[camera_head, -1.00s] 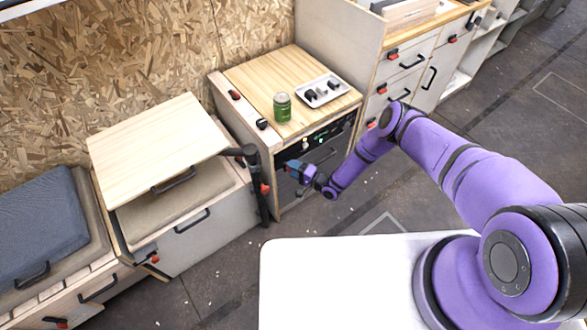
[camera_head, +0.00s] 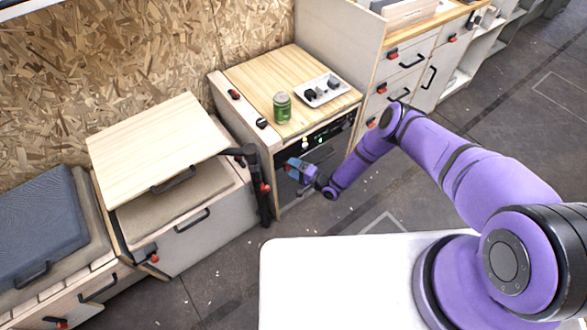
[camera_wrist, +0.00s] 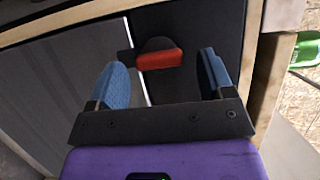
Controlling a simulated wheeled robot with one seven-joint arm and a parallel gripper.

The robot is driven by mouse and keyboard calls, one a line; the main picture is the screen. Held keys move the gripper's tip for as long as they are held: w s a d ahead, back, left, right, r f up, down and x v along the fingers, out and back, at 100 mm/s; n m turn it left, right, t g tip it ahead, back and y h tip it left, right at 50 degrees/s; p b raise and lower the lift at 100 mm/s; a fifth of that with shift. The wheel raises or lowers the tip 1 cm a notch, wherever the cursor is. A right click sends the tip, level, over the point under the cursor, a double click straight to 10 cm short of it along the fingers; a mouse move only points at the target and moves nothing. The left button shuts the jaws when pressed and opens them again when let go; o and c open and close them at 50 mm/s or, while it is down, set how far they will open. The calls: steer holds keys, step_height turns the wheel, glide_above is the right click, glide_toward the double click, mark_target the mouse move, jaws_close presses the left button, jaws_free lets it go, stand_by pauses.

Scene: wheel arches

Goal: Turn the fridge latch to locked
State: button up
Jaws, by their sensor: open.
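The fridge latch (camera_wrist: 159,59) shows in the wrist view as a red bar on a dark round base, mounted on a black strip beside a grey door panel (camera_wrist: 75,75). The red bar lies nearly level across the picture. My gripper (camera_wrist: 162,72) is open, with its blue fingers on the left and right of the latch; I cannot tell if either touches it. In the head view, my gripper (camera_head: 294,165) is at the front of the cabinet (camera_head: 262,145) under the wooden top, and the latch is hidden there.
A green can (camera_head: 282,107) and a white tray (camera_head: 323,91) stand on the cabinet top. A dark post (camera_head: 260,185) stands close left of my gripper. A raised wooden lid (camera_head: 155,140) is further left.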

steer(key=v, duration=1)
steer(key=shift+s+d, duration=0.2)
steer(key=shift+d, duration=0.05)
steer(key=shift+f, duration=0.1)
